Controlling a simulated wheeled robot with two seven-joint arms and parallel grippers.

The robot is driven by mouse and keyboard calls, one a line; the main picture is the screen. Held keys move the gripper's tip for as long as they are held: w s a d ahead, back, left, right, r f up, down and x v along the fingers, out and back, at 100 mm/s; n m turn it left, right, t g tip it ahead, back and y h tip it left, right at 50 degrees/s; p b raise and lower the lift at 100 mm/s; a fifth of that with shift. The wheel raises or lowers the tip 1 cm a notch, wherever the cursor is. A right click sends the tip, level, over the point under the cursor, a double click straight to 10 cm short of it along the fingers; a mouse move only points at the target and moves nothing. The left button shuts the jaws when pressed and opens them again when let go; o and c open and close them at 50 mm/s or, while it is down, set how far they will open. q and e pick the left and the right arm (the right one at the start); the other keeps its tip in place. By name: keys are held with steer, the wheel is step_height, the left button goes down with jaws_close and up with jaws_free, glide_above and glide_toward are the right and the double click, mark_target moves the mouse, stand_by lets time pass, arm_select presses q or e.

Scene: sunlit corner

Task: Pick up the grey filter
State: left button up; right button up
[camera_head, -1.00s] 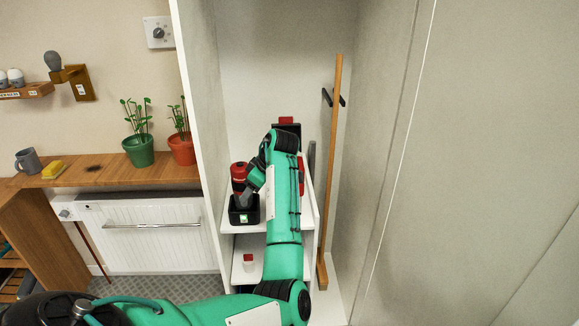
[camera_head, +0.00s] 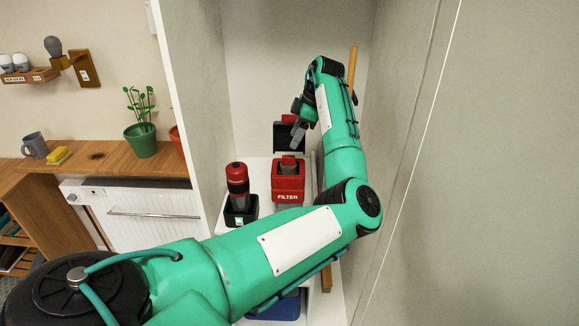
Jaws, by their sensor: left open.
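My left gripper (camera_head: 298,134) is open, high in the tall cupboard, with its fingers pointing down above a red holder labelled FILTER (camera_head: 288,196). There is a visible gap between the fingers and the holder. I cannot clearly make out a grey filter; the dark opening in the holder's top shows a small reddish piece, and a greyish patch shows just below the label. My left arm crosses the front of the cupboard and hides the lower shelves.
A red and black bottle-like object (camera_head: 237,180) stands in a black box (camera_head: 240,216) left of the holder. A black item with a red top (camera_head: 288,137) is behind the gripper. A wooden pole (camera_head: 351,68) and the cupboard's right wall are close to my arm. A blue object (camera_head: 280,309) shows low down.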

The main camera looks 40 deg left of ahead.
mark_target(290, 156)
arm_select(q)
steer(key=x, duration=0.3)
steer(key=shift+w+p, duration=0.25)
steer(key=shift+p, duration=0.1)
steer(key=x, duration=0.1)
steer(key=p+x, duration=0.1)
steer(key=shift+d+f+p, duration=0.1)
steer(key=shift+f+p, duration=0.2)
steer(key=shift+f, duration=0.05)
steer(key=p+x, duration=0.1)
steer(key=x, duration=0.2)
steer(key=shift+w+d+f+p, duration=0.1)
steer(key=shift+w+f+p, duration=0.1)
steer(key=shift+p, duration=0.1)
steer(key=shift+s+f, duration=0.15)
steer(key=shift+f, duration=0.15)
steer(key=c, duration=0.5)
steer(key=shift+c, duration=0.7)
arm_select(e)
steer(key=r, duration=0.2)
steer(key=w+r, duration=0.1)
steer(key=r, duration=0.1)
steer(key=shift+r, duration=0.2)
